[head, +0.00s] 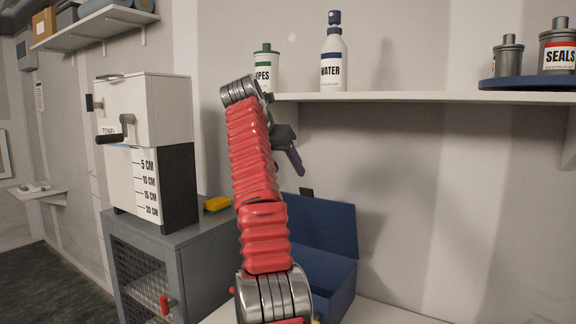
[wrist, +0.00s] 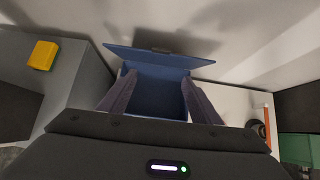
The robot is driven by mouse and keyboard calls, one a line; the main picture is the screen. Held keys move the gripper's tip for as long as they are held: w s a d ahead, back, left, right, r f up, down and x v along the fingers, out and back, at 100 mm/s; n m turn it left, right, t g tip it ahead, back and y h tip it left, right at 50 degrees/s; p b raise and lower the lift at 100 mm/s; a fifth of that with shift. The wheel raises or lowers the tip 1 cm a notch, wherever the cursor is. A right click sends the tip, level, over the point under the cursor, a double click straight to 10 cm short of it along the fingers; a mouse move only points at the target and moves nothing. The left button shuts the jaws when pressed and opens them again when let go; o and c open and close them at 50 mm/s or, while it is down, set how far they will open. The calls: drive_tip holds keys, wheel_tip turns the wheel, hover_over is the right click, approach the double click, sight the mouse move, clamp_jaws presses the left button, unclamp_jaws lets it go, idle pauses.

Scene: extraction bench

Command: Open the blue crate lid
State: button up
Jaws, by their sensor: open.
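The blue crate (head: 338,285) stands on the white bench top, partly hidden behind my arm in the head view. Its lid (head: 328,228) stands raised at the back, leaning toward the wall, with a dark tab (head: 306,192) on its upper edge. In the wrist view the lid (wrist: 150,58) is tilted up behind the open crate (wrist: 158,98), whose inside looks empty where it shows. My gripper (wrist: 158,78) is open, its two dark fingers apart with nothing between them. In the head view my gripper (head: 293,152) hangs above the crate, apart from the lid.
A grey cabinet (head: 190,255) stands left of the crate, carrying a white towel dispenser (head: 155,110) and a yellow block (head: 217,203). A wall shelf (head: 420,97) with a water bottle (head: 333,62) and tins runs above.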

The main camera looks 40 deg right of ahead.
drive_tip(key=shift+s, duration=0.15)
drive_tip(key=shift+c, duration=0.5)
